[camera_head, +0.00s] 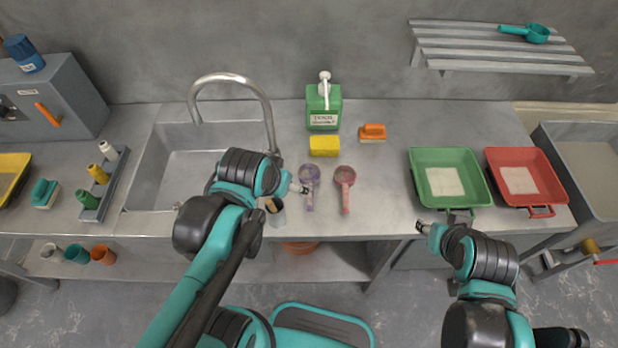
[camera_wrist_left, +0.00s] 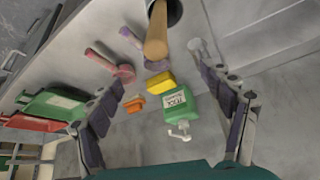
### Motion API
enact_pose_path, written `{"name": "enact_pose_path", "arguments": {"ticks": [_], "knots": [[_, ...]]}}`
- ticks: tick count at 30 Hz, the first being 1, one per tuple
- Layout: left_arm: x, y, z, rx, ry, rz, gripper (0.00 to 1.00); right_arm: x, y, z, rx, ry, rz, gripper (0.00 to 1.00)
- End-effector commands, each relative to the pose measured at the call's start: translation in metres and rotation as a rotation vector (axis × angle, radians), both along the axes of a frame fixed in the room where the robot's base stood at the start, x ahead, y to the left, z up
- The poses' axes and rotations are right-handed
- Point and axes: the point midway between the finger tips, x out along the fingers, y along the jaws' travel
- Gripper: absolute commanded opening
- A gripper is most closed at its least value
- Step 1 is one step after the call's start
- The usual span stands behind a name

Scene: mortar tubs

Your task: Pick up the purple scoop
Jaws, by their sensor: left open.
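The purple scoop (camera_head: 309,174) lies on the steel counter, its bowl toward the wall and its handle toward the front edge. It also shows in the left wrist view (camera_wrist_left: 131,37), partly hidden behind a wooden handle. My left gripper (camera_head: 302,188) is close beside the scoop's left side in the head view. In the left wrist view my left gripper (camera_wrist_left: 170,108) has its fingers spread wide with nothing held between them. My right gripper (camera_head: 420,226) is over the counter's front edge, far right of the scoop; its jaws are too small to judge.
A pink scoop (camera_head: 345,176) lies just right of the purple one. A dark cup (camera_head: 276,213) with a wooden handle (camera_wrist_left: 156,32) stands near my left gripper. A yellow sponge (camera_head: 324,146) and green soap bottle (camera_head: 323,106) stand behind.

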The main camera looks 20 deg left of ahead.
Motion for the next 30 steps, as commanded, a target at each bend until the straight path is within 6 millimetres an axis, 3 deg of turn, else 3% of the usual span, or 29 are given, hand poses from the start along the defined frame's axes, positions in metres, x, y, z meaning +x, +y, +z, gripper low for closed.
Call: {"name": "enact_pose_path", "arguments": {"ticks": [5, 9, 15, 21, 30], "knots": [[0.046, -0.006, 0.003, 0.049, 0.153, -0.112, 0.81, 0.000, 0.000, 0.013, 0.000, 0.000, 0.000, 0.40], [0.081, -0.011, -0.013, 0.080, 0.278, -0.210, 0.81, 0.000, 0.000, 0.021, 0.000, 0.000, 0.000, 0.40], [0.117, -0.018, -0.049, 0.105, 0.423, -0.331, 0.81, 0.000, 0.000, 0.030, 0.000, 0.000, 0.000, 0.40], [0.132, -0.021, -0.074, 0.111, 0.499, -0.394, 0.81, 0.000, 0.000, 0.033, 0.000, 0.000, 0.000, 0.40], [0.135, -0.022, -0.106, 0.113, 0.512, -0.407, 0.81, 0.000, 0.000, 0.024, 0.000, 0.000, 0.000, 0.40]]}}
